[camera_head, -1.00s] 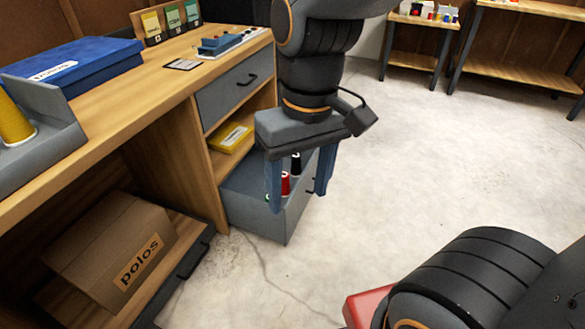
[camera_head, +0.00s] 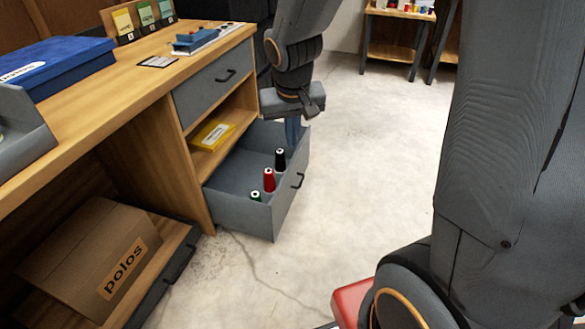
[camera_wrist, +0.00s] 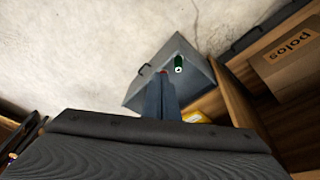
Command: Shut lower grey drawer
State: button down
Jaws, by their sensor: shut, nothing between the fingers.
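The lower grey drawer (camera_head: 240,217) stands pulled out of the wooden desk, its front facing right with a dark handle (camera_head: 298,181). Inside, along the front, stand a black spool (camera_head: 280,160), a red spool (camera_head: 269,180) and a green spool (camera_head: 256,196). My gripper (camera_head: 293,142) is shut and empty, pointing down at the drawer's far end. I cannot tell whether it touches the drawer. In the wrist view the closed fingers (camera_wrist: 161,80) overlap the drawer (camera_wrist: 187,54) and hide part of its inside; the green spool (camera_wrist: 179,64) shows beside them.
The upper grey drawer (camera_head: 215,88) is shut. A yellow box (camera_head: 212,134) lies on the shelf between the drawers. A cardboard box (camera_head: 90,260) sits on the low platform at left. The concrete floor right of the drawer is clear.

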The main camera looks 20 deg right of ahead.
jog(key=w+d+f+m+t+b, duration=0.1)
jog(key=w+d+f, duration=0.4)
jog(key=w+f, duration=0.2)
jog(key=w+d+f+m+t, duration=0.1)
jog(key=w+d+f+m, duration=0.1)
jog(key=w+d+f, duration=0.35)
jog(key=m+t+y+b, duration=0.2)
jog(key=y+b, duration=0.1)
jog(key=b, duration=0.3)
send_near(291, 173)
jog(key=shift+x, duration=1.95)
jog(key=shift+w, duration=0.1)
